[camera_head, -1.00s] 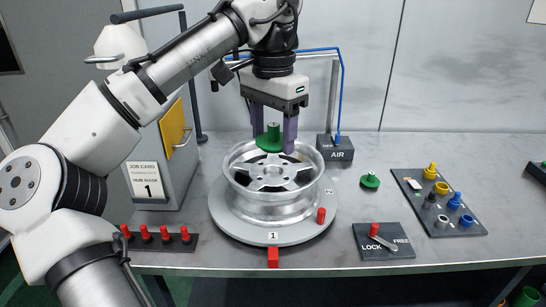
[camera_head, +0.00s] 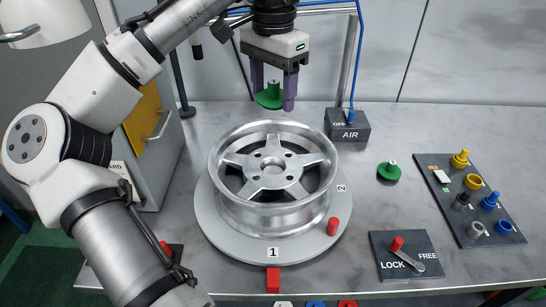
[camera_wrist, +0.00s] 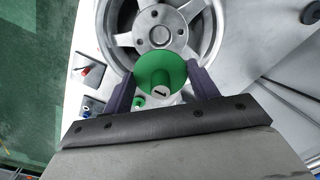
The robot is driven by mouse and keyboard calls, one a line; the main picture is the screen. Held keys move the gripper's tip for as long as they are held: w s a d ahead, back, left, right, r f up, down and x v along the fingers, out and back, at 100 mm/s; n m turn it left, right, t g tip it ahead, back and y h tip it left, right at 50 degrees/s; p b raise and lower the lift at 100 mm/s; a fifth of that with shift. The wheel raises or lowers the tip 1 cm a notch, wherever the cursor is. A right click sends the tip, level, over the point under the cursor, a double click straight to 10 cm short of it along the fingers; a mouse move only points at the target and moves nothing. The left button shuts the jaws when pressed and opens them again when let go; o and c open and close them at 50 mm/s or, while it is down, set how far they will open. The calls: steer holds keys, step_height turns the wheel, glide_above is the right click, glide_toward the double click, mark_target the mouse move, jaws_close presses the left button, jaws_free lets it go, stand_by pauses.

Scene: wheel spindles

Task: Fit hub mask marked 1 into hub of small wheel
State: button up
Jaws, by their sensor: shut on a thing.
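My gripper (camera_head: 273,97) is shut on a green hub mask (camera_head: 270,99), a disc with an upright knob. In the wrist view the same hub mask (camera_wrist: 160,72) sits between the purple fingers, and its knob carries a 1. The small wheel (camera_head: 272,222), silver with several spokes, lies flat on a round grey turntable (camera_head: 206,217) marked 1 and 2. Its hub (camera_head: 273,169) is open at the centre with bolt holes around it. The gripper and mask are above and behind the wheel's far rim in the head view, apart from it.
Another green mask (camera_head: 389,171) lies on the table to the right. A board of coloured plugs (camera_head: 470,200), a LOCK/FREE lever plate (camera_head: 406,255) and an AIR box (camera_head: 348,125) stand nearby. A red peg (camera_head: 333,227) stands on the turntable.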

mark_target(273, 97)
step_height(273, 97, down, 16)
steer(key=shift+f, duration=0.1)
steer(key=shift+s+f, duration=0.1)
steer(key=shift+f, duration=0.25)
steer(key=shift+s+f, duration=0.25)
steer(key=shift+f, duration=0.35)
steer(key=o, duration=0.9)
steer(key=shift+f, duration=0.1)
steer(key=shift+o, duration=0.2)
steer(key=r, duration=1.3)
steer(key=shift+w+r, duration=0.3)
steer(key=shift+w, duration=0.05)
